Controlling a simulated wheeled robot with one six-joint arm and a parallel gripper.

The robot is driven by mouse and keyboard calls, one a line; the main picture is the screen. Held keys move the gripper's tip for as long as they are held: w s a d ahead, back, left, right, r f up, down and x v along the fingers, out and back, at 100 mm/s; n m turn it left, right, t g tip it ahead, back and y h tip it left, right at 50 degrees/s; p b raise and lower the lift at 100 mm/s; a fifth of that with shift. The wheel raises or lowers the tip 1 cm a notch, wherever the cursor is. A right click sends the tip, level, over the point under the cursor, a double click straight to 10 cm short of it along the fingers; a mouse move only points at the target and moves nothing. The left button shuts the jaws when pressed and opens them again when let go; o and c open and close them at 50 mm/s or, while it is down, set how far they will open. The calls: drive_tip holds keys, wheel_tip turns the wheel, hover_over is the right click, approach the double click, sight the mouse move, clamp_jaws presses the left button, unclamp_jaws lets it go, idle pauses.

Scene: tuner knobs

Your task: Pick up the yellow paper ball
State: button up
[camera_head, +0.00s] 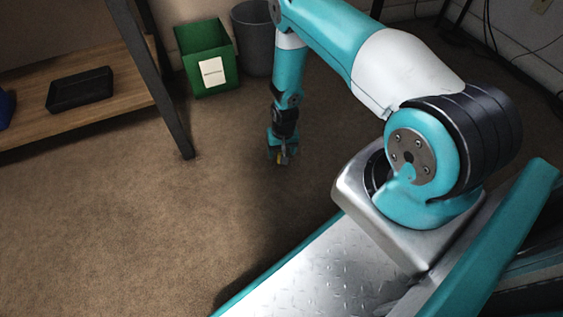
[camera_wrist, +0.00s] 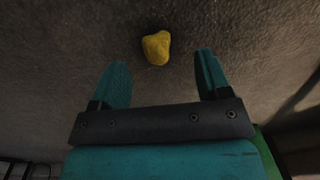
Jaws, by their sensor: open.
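The yellow paper ball (camera_wrist: 156,47) is a small crumpled lump on the brown carpet in the wrist view. It lies just beyond my fingertips, centred between them and apart from both. My gripper (camera_wrist: 160,72) is open and empty, with its two teal fingers spread. In the head view, my gripper (camera_head: 282,158) hangs pointing down, low over the carpet.
A green bin (camera_head: 205,60) with a white label stands behind my gripper, beside a grey bin (camera_head: 255,38). A wooden shelf (camera_head: 120,95) with a dark metal leg (camera_head: 160,85) is at the left, holding a black box (camera_head: 80,90). The carpet (camera_head: 130,220) at front left is clear.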

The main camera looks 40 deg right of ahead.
wheel_tip(320, 180, down, 6)
drive_tip(key=b, duration=0.4)
drive_tip(key=shift+w+d+r+b, duration=0.15)
drive_tip(key=shift+r+b, duration=0.05)
drive_tip(key=shift+b, duration=0.1)
drive_tip(key=shift+r, duration=0.1)
drive_tip(key=c, duration=1)
